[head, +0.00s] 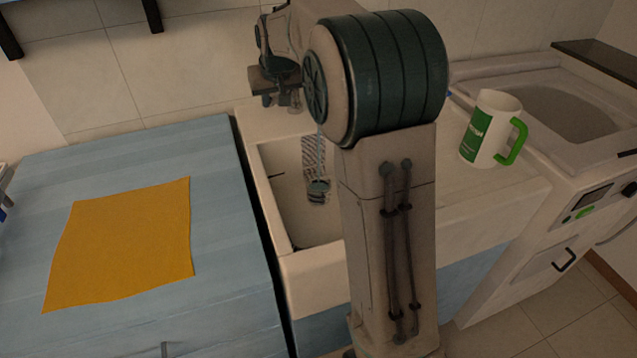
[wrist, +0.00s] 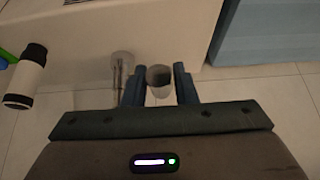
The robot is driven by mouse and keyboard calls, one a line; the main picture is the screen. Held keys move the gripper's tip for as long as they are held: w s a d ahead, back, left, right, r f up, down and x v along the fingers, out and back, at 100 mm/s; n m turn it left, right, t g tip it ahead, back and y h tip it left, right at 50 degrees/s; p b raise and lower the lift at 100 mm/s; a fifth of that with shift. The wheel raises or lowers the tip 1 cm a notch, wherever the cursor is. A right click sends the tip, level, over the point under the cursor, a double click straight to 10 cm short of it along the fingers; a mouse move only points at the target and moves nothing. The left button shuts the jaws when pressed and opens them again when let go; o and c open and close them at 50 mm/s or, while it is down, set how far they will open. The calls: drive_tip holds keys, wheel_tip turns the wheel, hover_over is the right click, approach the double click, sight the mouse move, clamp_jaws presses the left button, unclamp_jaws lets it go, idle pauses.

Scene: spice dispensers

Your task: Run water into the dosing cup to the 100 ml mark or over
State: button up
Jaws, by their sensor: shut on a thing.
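My gripper (wrist: 159,84) is shut on a small greyish cylinder with a round open end, which looks like the dosing cup (wrist: 159,76). In the head view my gripper (head: 283,88) is behind the sink's back edge, partly hidden by my arm. A small clear part of the cup (head: 295,104) shows below it. A thin pale line, seemingly a water stream (head: 320,158), drops into the sink (head: 283,190) and meets its floor, apart from the cup. The tap is hidden by my arm in the head view. The cup's marks and any water in it cannot be made out.
A white mug with a green handle (head: 490,128) stands on the ledge right of the sink. A blue counter (head: 110,170) with an orange cloth (head: 125,240) lies to the left. A white appliance (head: 540,215) stands at the right. My arm blocks the sink's right part.

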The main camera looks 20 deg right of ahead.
sight(275, 97)
drive_tip(key=shift+s+f, duration=0.15)
drive_tip(key=shift+f, duration=0.2)
drive_tip(key=shift+s+f+b, duration=0.15)
drive_tip(key=shift+f+b, duration=0.35)
drive_tip(key=shift+b, duration=0.05)
drive_tip(key=o, duration=0.9)
drive_tip(key=shift+a, duration=0.1)
drive_tip(key=shift+r, duration=0.1)
drive_tip(key=p+v, duration=0.2)
drive_tip(key=v, duration=0.2)
drive_tip(key=shift+r, duration=0.1)
drive_tip(key=shift+p+v, duration=0.55)
drive_tip(key=shift+v, duration=0.9)
